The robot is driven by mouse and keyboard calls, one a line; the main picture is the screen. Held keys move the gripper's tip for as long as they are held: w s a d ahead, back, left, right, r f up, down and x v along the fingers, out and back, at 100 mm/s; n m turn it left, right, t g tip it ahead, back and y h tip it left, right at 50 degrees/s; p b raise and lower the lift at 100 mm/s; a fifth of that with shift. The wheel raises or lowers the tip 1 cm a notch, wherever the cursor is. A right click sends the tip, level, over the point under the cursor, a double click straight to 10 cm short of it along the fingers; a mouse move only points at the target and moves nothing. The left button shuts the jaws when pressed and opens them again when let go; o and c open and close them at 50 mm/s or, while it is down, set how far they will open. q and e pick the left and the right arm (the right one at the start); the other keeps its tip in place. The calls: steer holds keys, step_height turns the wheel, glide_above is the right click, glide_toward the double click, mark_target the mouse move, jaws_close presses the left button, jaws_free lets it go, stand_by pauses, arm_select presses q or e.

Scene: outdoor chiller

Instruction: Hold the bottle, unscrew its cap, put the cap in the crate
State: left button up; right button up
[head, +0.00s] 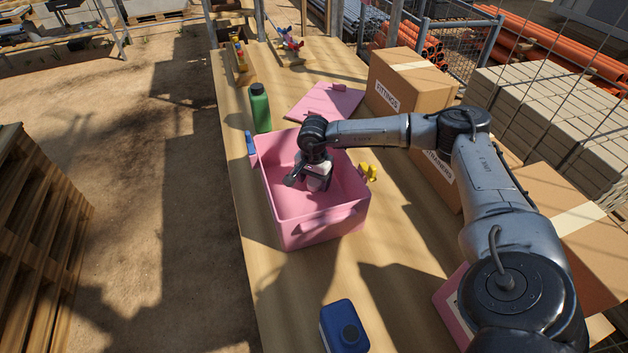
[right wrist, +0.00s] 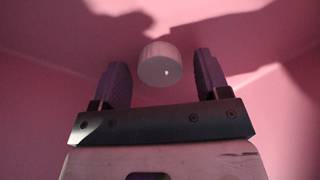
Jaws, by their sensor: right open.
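The pink crate (head: 301,230) stands on the wooden table. My right gripper (head: 297,182) reaches down inside it. In the right wrist view the right gripper (right wrist: 162,82) is open, and a pale round cap (right wrist: 160,64) sits between its two fingers, with a gap on both sides. The cap is inside the crate; whether it rests on the floor is hard to tell. A green bottle (head: 260,109) with a dark top stands upright beyond the crate. My left gripper is not in view.
A pink lid-like panel (head: 322,101) lies behind the crate. A yellow item (head: 368,172) is right of it, a blue item (head: 250,143) at its left rim. Cardboard boxes (head: 408,86) line the table's right side. The table between crate and blue container is clear.

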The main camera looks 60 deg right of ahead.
mark_target(314, 182)
step_height(314, 182, up, 12)
steer(key=p, duration=0.1)
steer(key=shift+f+p, duration=0.2)
steer(key=shift+p, duration=0.15)
